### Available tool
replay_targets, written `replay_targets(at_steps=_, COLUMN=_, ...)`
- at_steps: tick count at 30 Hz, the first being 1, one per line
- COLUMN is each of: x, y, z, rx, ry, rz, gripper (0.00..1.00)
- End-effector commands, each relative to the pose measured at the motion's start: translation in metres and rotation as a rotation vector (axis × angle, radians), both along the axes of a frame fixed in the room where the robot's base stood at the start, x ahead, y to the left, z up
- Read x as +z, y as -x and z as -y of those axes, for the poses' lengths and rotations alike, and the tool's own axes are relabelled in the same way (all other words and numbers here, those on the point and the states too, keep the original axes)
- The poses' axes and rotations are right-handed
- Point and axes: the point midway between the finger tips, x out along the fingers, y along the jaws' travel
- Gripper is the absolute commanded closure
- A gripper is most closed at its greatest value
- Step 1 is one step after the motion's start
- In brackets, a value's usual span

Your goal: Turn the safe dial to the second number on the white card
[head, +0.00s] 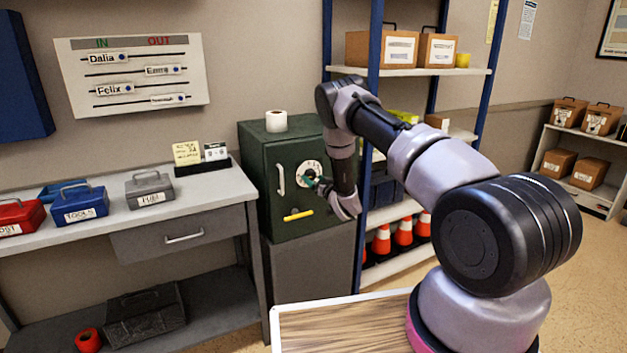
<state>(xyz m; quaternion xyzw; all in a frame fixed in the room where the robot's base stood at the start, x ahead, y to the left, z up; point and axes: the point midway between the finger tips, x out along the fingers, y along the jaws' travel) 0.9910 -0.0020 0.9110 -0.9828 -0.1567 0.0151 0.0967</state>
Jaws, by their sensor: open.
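The dark green safe (263,167) stands on a grey cabinet beside the desk. Its round white dial (309,168) is on the upper right of the door, with a silver handle (281,179) to its left and a yellow bar (298,215) below. My gripper (314,183) is open at the dial's lower right edge and hides part of it. I cannot tell whether the fingers touch the dial. A white card (215,151) stands in a black holder on the desk, next to a yellow card (187,152). The writing on both is too small to read.
A white roll (276,121) sits on the safe. The desk (205,195) holds red, blue and grey boxes. A blue-posted shelf (411,72) with boxes and orange cones (402,232) stands close to the right of the safe, behind my arm.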

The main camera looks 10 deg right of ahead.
Motion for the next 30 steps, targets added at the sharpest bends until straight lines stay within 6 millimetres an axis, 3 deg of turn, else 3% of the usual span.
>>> replay_targets(at_steps=11, x=-0.0001, y=-0.0076, z=-0.0025, rx=0.000, ry=-0.001, rz=-0.001, gripper=0.17)
replay_targets(at_steps=14, x=0.0000, y=-0.0075, z=-0.0025, rx=0.000, ry=-0.001, rz=-0.001, gripper=0.48)
replay_targets(at_steps=18, x=0.0000, y=-0.0074, z=-0.0025, rx=0.000, ry=-0.001, rz=-0.001, gripper=1.00)
replay_targets(at_steps=30, x=0.0004, y=-0.0075, z=-0.0025, rx=0.000, ry=0.067, rz=0.022, gripper=1.00)
